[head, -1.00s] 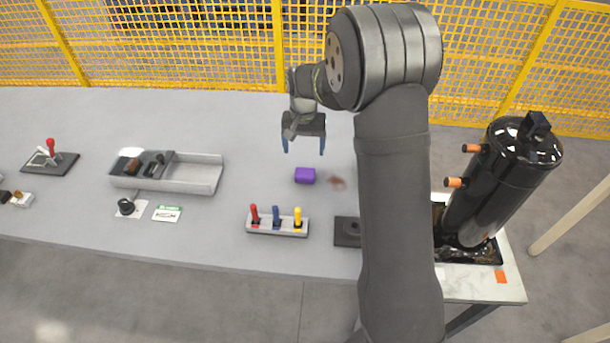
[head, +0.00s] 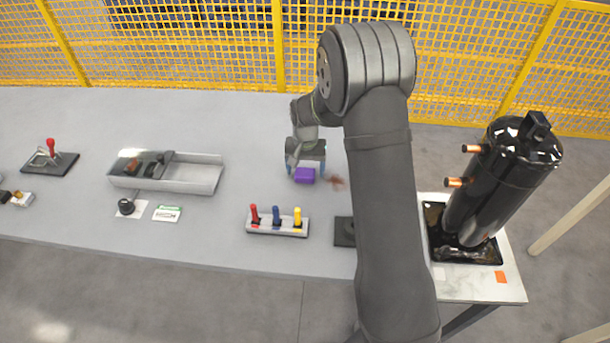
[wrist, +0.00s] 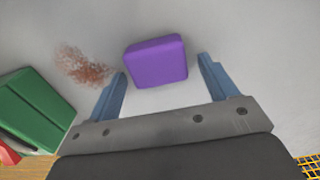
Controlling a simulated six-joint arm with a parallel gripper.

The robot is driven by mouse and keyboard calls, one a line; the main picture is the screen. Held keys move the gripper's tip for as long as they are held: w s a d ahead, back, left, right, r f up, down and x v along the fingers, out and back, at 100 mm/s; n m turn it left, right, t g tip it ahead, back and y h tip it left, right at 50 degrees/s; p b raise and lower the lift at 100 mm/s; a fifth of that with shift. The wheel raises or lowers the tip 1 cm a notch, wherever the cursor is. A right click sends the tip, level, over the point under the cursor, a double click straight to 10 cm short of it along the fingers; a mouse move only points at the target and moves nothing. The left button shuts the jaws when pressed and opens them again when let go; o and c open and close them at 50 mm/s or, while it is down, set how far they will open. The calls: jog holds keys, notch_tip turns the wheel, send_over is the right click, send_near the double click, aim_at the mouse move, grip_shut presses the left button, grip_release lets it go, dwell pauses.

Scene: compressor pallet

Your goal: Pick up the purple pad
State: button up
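The purple pad (head: 305,175) is a small rounded block lying on the grey table. In the wrist view the purple pad (wrist: 156,63) lies between and slightly beyond the lines of the two blue fingers. My gripper (head: 306,170) is low over the table at the pad. In the wrist view my gripper (wrist: 162,78) is open, with a finger on each side of the pad and a gap visible to the right finger. The left fingertip is close to the pad's left edge; I cannot tell if they touch.
A holder (head: 262,229) with red, blue and yellow handled tools stands in front of the pad. A grey tray (head: 205,174) is to the left. A black compressor (head: 495,185) stands at right. A reddish-brown stain (wrist: 84,66) marks the table beside the pad. Yellow mesh fencing (head: 200,50) runs behind.

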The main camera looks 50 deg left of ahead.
aim_at(309, 170)
jog(key=c, duration=0.9)
jog(key=shift+r, duration=0.55)
jog(key=r, duration=0.2)
jog(key=d+r, duration=0.1)
jog(key=shift+w+r, duration=0.35)
jog(key=shift+r, duration=0.05)
jog(key=w+d+r, duration=0.1)
jog(key=d+r, duration=0.1)
jog(key=d, duration=0.1)
jog(key=w+d+r, duration=0.2)
jog(key=d, duration=0.1)
jog(key=w+d+r, duration=0.2)
jog(key=d, duration=0.1)
jog(key=shift+w+r, duration=0.1)
jog(key=shift+w, duration=0.1)
